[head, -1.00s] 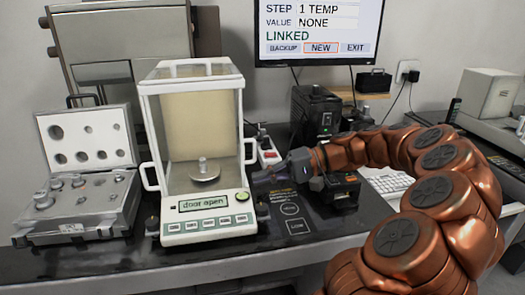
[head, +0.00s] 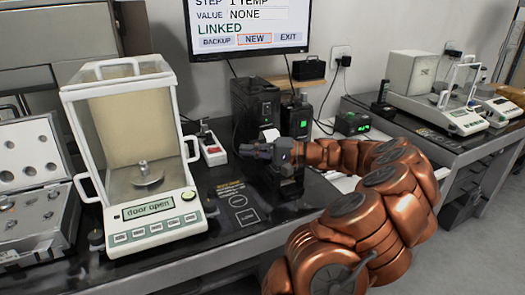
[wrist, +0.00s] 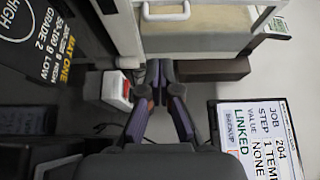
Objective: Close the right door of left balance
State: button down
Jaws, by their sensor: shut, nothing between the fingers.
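The left balance (head: 150,205) is a white weighing balance with a glass draft shield, and its display reads "door open". Its right door handle (head: 194,149) is a white loop on the right side, set farther back than the left door handle (head: 84,188). A small metal weight (head: 143,168) stands on the round pan inside. My gripper (head: 246,150) is shut and empty, to the right of the right handle and apart from it. In the wrist view its fingertips (wrist: 160,72) are together, with part of the white balance frame (wrist: 122,28) ahead.
Black devices (head: 255,105) stand behind my gripper. An open weight case (head: 35,165) is at the left. A dark mat (head: 238,200) lies right of the balance. Another balance (head: 455,112) stands on the far right table.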

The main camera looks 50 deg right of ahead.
jog(key=x, duration=1.2)
jog(key=shift+w+a, duration=0.2)
jog(key=shift+w, duration=0.05)
